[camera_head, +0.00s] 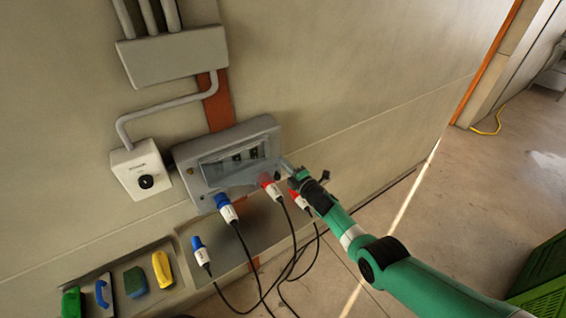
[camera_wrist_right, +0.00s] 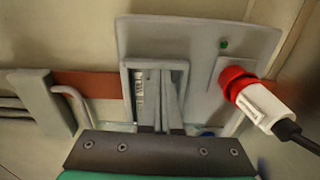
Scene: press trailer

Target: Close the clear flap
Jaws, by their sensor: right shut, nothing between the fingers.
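A grey distribution box (camera_head: 188,179) hangs on the wall with a window showing dark switches. The clear flap (camera_head: 235,172) is at this window and looks tilted out from the box, its lower edge standing off the front. My right gripper (camera_head: 287,166) is at the right end of the box, close to the flap's right side. In the right wrist view its fingers (camera_wrist_right: 160,75) are together and empty, in front of the grey frame of the window; I cannot tell whether they touch the flap. My left gripper is not in view.
A red plug (camera_head: 268,185) and a blue plug (camera_head: 225,206) sit under the box, with black cables hanging down. The red plug also shows right of my fingers in the wrist view (camera_wrist_right: 262,102). A white switch box (camera_head: 139,168) is at left. A ledge holds brushes and sponges.

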